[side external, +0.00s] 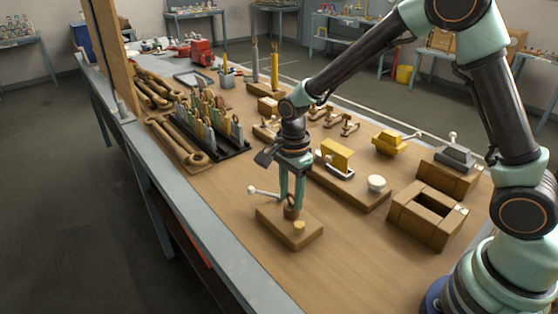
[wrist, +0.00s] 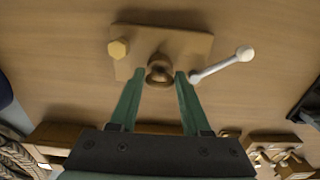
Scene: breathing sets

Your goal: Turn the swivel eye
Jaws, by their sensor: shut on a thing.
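The swivel eye (wrist: 160,69) is a small brown metal ring on a wooden block (wrist: 190,43). In the side view the block (side external: 280,234) lies on the bench near its front edge, and the eye (side external: 291,212) shows low between my fingers. My gripper (wrist: 159,75) is shut on the eye, one finger on each side. In the side view my gripper (side external: 291,204) points straight down.
A black rack (side external: 222,149) of upright tools stands behind to the left. A wooden board with a yellow block (side external: 337,155) and white knob (side external: 376,183) lies to the right, near an open wooden box (side external: 428,216). The bench in front of the block is clear.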

